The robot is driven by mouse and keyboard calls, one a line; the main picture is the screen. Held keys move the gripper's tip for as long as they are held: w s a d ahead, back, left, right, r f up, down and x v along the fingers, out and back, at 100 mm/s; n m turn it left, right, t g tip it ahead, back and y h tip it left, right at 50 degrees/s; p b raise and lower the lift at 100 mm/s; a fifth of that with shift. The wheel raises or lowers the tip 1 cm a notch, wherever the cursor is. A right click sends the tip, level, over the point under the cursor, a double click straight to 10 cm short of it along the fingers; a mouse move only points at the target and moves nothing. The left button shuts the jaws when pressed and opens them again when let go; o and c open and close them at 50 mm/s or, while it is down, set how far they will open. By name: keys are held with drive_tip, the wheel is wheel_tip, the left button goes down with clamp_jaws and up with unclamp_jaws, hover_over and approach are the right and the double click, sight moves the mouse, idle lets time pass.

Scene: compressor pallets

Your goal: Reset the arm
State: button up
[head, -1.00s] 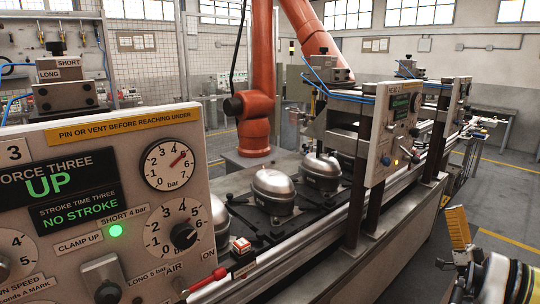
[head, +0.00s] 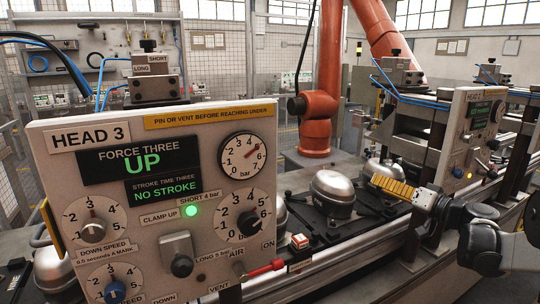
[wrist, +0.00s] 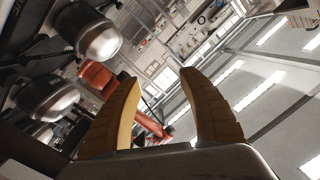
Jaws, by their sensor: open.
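My gripper (head: 397,189) is at the right of the head view, with yellow ribbed fingers pointing left and a black wrist behind them. In the wrist view my gripper (wrist: 163,85) shows two yellow fingers spread apart with nothing between them. In the head view the fingers overlap the area in front of a silver compressor (head: 380,170); I cannot tell the gap in depth. The arm reaches in from the right edge.
The HEAD 3 panel (head: 100,170) stands close at left, reading UP and NO STROKE, with a red-handled AIR valve (head: 265,268). Another silver compressor (head: 335,192) sits on the line. A second panel (head: 470,150) is at right. An orange robot arm (head: 318,122) stands behind.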

drive_tip(key=s+a+f+g+h, duration=0.1)
drive_tip(key=s+a+f+g, duration=0.15)
drive_tip(key=s+a, duration=0.5)
drive_tip(key=s+a+f+g+h, duration=0.15)
drive_tip(key=s+a+g, duration=0.3)
drive_tip(key=a, duration=0.65)
drive_tip(key=s+f+h, duration=0.3)
drive_tip(key=s+f, duration=0.1)
drive_tip(key=s, duration=0.6)
drive_tip(key=s+f+n+g+h, duration=0.1)
drive_tip(key=s+f+h, duration=0.2)
drive_tip(key=s, duration=0.8)
drive_tip(key=shift+a+f, duration=0.4)
drive_tip(key=shift+f, duration=0.3)
